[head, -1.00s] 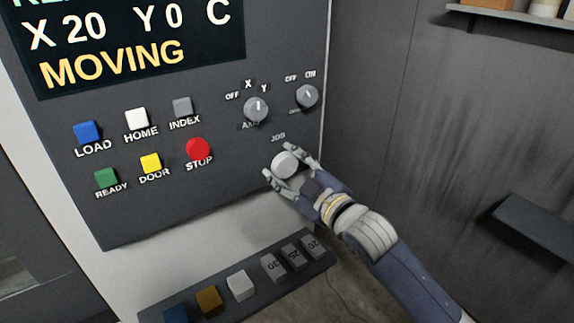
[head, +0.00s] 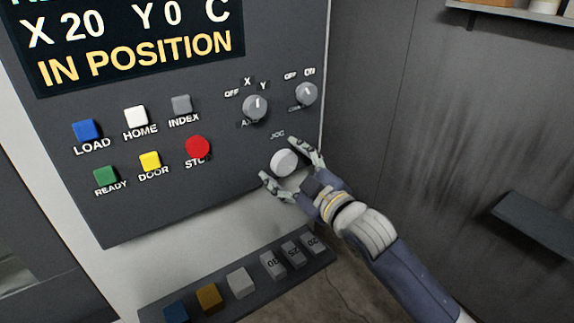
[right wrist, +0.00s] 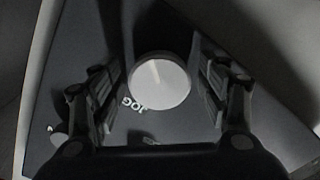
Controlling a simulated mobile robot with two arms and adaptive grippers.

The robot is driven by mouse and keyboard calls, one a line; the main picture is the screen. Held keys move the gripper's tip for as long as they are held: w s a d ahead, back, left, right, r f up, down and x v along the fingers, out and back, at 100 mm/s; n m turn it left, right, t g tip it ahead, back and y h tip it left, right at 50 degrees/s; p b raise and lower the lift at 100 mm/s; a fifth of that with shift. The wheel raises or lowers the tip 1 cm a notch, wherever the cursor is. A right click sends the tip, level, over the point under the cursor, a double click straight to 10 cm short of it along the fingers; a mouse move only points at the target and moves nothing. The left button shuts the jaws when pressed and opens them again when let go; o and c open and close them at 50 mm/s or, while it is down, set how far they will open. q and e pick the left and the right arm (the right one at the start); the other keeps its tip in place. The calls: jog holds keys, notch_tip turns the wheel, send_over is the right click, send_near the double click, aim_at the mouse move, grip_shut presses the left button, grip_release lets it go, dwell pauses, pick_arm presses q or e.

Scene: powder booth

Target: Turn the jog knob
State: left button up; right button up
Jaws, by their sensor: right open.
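The jog knob (head: 284,162) is a round pale knob below the "JOG" label on the dark control panel (head: 225,205). My right gripper (head: 291,169) is open, with one finger on either side of the knob and visible gaps beside it. The right wrist view shows the knob (right wrist: 160,80) between the two spread fingers, with a light pointer mark on its face. The display (head: 135,45) reads "X 20 Y 0 C" and "IN POSITION". My left gripper is in no view.
Above the jog knob are an axis selector (head: 255,107) and an off/on selector (head: 306,94). The red stop button (head: 197,147) and several coloured buttons lie to the left. A ledge (head: 322,258) below holds coloured and numbered blocks. A wall shelf (head: 535,225) stands at right.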

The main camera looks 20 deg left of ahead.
jog(key=v, duration=1.2)
